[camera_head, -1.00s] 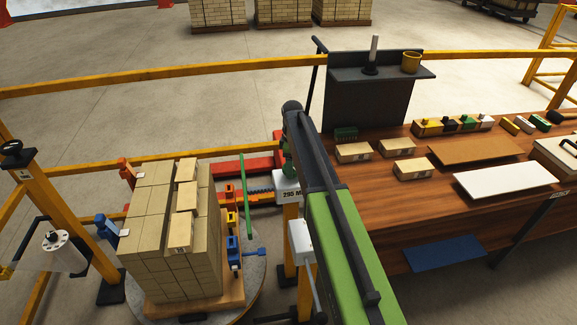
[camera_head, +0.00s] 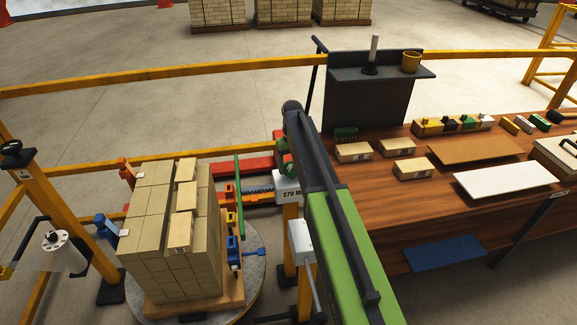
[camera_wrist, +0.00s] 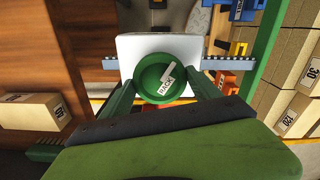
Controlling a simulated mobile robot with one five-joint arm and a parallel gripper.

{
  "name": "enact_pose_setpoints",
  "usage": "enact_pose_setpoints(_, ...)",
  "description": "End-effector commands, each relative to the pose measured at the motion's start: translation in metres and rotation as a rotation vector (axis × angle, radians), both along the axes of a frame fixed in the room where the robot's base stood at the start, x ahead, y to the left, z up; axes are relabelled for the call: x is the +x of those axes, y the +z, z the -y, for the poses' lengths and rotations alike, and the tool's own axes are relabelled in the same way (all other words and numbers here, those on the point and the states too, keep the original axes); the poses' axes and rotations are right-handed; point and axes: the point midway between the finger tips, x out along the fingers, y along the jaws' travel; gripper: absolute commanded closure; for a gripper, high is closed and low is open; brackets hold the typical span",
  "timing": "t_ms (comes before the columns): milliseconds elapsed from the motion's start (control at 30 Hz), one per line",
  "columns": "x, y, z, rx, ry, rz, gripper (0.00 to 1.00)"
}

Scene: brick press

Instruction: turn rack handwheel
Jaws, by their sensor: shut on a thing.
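The rack handwheel (camera_wrist: 152,70) is a round green wheel marked RACK, seen face on in the wrist view. In the head view only part of its green body (camera_head: 281,160) shows beside my arm. My gripper (camera_wrist: 162,86) has one green finger on each side of the wheel and is shut on it. Behind the wheel is a white housing (camera_wrist: 132,46), which reads "270 M" in the head view. A blue-grey toothed rack (camera_wrist: 232,62) runs through the housing. A green upright bar (camera_head: 239,195) stands at the rack's left end, close to the brick stack.
The brick stack (camera_head: 150,225) stands on a wooden pallet on a round turntable, left of the rack. A wooden bench (camera_head: 365,195) with loose bricks and boards is on the right. Yellow rails (camera_head: 110,84) run behind. A blue clamp (camera_head: 233,250) sits beside the stack.

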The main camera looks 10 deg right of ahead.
Motion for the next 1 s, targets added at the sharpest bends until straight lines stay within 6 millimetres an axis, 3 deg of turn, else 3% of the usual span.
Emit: enact_pose_setpoints(1000,-0.0027,-0.0005,0.0008,-0.003,-0.963,-0.005,0.69)
